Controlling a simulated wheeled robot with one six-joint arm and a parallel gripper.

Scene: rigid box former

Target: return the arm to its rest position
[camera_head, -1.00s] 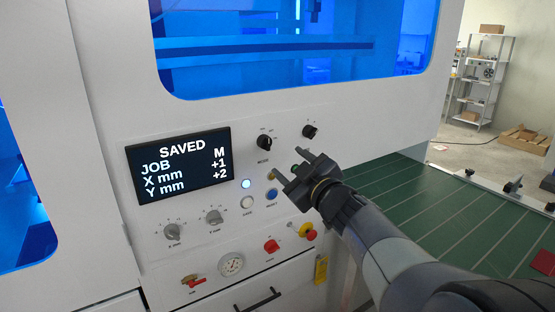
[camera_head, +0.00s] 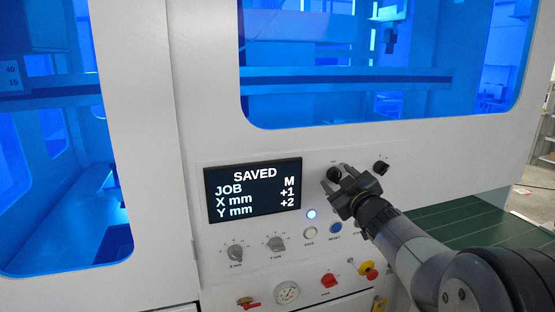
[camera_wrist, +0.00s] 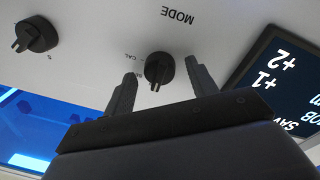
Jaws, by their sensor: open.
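My gripper (camera_head: 336,182) is open in front of the white control panel (camera_head: 225,180), at the black mode knob (camera_head: 334,172). In the wrist view the two dark fingers of my gripper (camera_wrist: 163,85) stand apart, and the mode knob (camera_wrist: 159,69) appears between their tips. Nothing is seen held. I cannot tell whether a finger touches the knob. My arm (camera_head: 420,260) reaches in from the lower right. The screen (camera_head: 254,190) reads SAVED, JOB M, X mm +1, Y mm +2.
A second black knob (camera_head: 381,167) is right of my gripper. Below are a lit white button, a blue reset button (camera_head: 335,228), grey dials (camera_head: 275,243), a red knob (camera_head: 329,281), a yellow-and-red stop button (camera_head: 368,270) and a gauge (camera_head: 287,293). A green table (camera_head: 480,225) lies right.

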